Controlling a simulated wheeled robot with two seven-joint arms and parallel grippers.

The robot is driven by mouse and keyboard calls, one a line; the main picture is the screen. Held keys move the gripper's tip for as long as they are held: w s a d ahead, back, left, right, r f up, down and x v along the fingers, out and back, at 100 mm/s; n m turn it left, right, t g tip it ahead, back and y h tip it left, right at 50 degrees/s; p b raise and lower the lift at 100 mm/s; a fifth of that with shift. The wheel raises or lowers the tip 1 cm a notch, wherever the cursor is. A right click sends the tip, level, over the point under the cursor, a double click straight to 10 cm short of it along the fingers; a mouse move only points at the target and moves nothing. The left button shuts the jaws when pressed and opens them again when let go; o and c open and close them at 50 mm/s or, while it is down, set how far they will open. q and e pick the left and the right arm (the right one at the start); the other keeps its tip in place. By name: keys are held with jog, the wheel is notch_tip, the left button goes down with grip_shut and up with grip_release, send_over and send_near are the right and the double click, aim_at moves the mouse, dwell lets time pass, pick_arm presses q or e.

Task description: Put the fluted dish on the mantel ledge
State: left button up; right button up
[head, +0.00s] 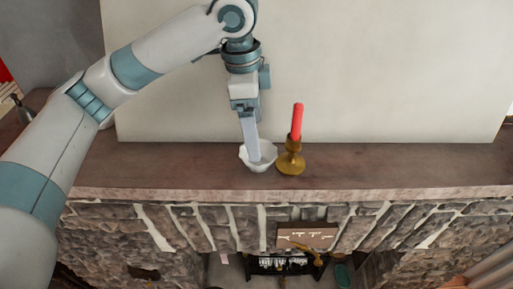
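The fluted dish (268,157) is a small white bowl with a wavy rim. It is at the mantel ledge (180,168), a brown wooden shelf above the stone fireplace. It looks upright, and its base appears to be on or very close to the wood. My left gripper (253,156) points down from above, with its fingers reaching into the dish. The fingers overlap in this view, so I cannot tell whether they grip the rim. My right gripper is not in view.
A brass candlestick (291,161) with a red candle (297,121) stands just right of the dish, close to it. A pale wall panel (390,70) rises behind the ledge. The ledge is clear to the right of the candlestick and left of the dish.

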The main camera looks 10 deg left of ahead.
pick_arm(q)
jog(key=shift+a+r+b, duration=0.15)
jog(key=shift+r+b, duration=0.25)
jog(key=shift+r, duration=0.9)
jog(key=shift+a+r+b, duration=0.15)
jog(key=shift+r+b, duration=0.2)
jog(key=shift+r, duration=0.9)
jog(key=shift+s+f, duration=0.1)
jog(key=shift+f, duration=0.05)
